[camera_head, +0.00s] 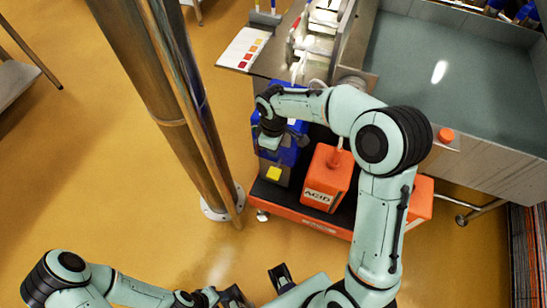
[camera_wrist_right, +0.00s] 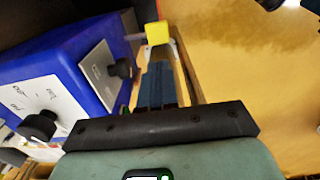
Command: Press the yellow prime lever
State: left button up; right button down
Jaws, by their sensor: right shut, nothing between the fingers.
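The yellow prime lever (camera_head: 274,173) shows in the head view low on the front of the blue pump unit (camera_head: 290,152). In the right wrist view the lever's yellow block (camera_wrist_right: 157,33) sits at the end of a thin arm, just beyond my fingertips. My right gripper (camera_head: 268,143) points down in front of the blue unit, above the lever. Its dark fingers (camera_wrist_right: 157,84) are shut with nothing between them, and they look apart from the lever. My left gripper (camera_head: 236,296) is low in the head view, far from the unit; its fingers are not clear.
An orange ACID container (camera_head: 325,180) stands beside the blue unit on an orange cart (camera_head: 300,215). Black knobs (camera_wrist_right: 122,69) stick out of the unit near my right fingers. A steel column (camera_head: 172,100) rises left of the cart. A steel vat (camera_head: 450,80) stands at the right.

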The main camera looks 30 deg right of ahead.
aim_at(272, 178)
pick_arm(q)
jog(key=shift+s+f+b, duration=0.15)
jog(key=shift+f+b, duration=0.2)
jog(key=shift+f, duration=0.05)
pick_arm(e)
notch_tip(272, 178, down, 13)
